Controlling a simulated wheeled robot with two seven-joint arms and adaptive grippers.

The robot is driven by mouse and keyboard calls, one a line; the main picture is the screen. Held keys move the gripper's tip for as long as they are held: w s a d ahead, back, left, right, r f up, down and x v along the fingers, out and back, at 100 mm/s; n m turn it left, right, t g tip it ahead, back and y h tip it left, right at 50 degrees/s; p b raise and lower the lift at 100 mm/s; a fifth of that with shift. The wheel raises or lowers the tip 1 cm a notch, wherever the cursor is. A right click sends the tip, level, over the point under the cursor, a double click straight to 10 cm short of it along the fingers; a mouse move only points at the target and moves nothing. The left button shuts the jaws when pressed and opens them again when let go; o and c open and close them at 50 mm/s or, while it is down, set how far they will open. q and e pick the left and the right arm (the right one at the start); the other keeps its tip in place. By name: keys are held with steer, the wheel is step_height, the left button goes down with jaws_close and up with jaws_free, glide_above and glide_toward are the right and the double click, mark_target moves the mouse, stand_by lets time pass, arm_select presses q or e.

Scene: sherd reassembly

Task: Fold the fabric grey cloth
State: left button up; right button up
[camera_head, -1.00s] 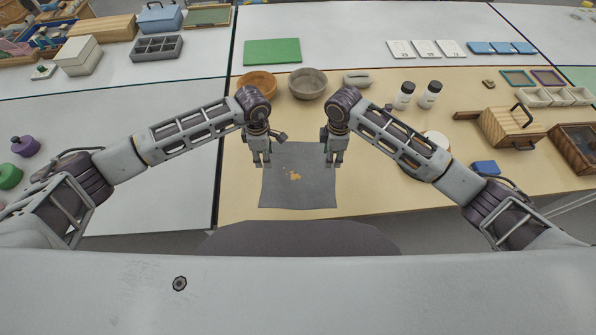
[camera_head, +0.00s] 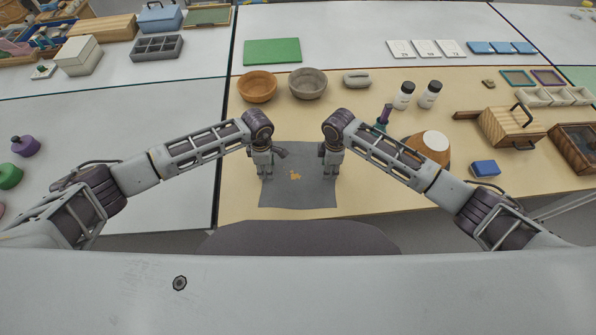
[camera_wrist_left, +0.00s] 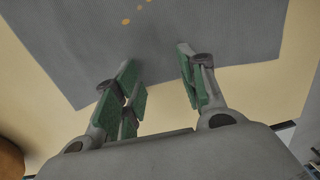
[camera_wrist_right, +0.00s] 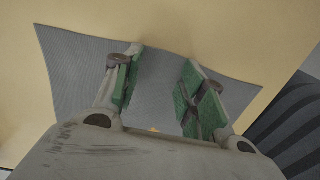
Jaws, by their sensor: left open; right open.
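The grey cloth (camera_head: 298,196) lies flat and spread out on the tan mat, with a small orange mark near its middle. My left gripper (camera_head: 265,177) is open over the left part of the cloth. In the left wrist view its two green-padded fingers (camera_wrist_left: 160,80) are apart above the cloth, near an edge. My right gripper (camera_head: 330,176) is open over the right part of the cloth. In the right wrist view its fingers (camera_wrist_right: 158,80) are apart above the cloth, close to an edge. I cannot tell whether any fingertip touches the cloth.
An orange bowl (camera_head: 257,88) and a grey bowl (camera_head: 307,84) stand behind the cloth. The mat (camera_head: 240,203) is bare just left of the cloth.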

arm_select(q)
steer(key=shift+f, duration=0.2)
arm_select(e)
steer(key=shift+f, duration=0.2)
stand_by(0.4)
arm_select(q)
steer(key=shift+s, duration=0.1)
steer(key=c, duration=0.7)
arm_select(e)
steer(key=shift+s, duration=0.1)
steer(key=c, duration=0.7)
arm_select(q)
steer(key=shift+f, duration=0.1)
jaws_close()
arm_select(e)
steer(key=shift+f, duration=0.15)
jaws_close()
arm_select(q)
steer(key=shift+a, duration=0.1)
arm_select(e)
steer(key=shift+s+d, duration=0.1)
arm_select(q)
steer(key=shift+r, duration=0.25)
arm_select(e)
steer(key=shift+r, duration=0.25)
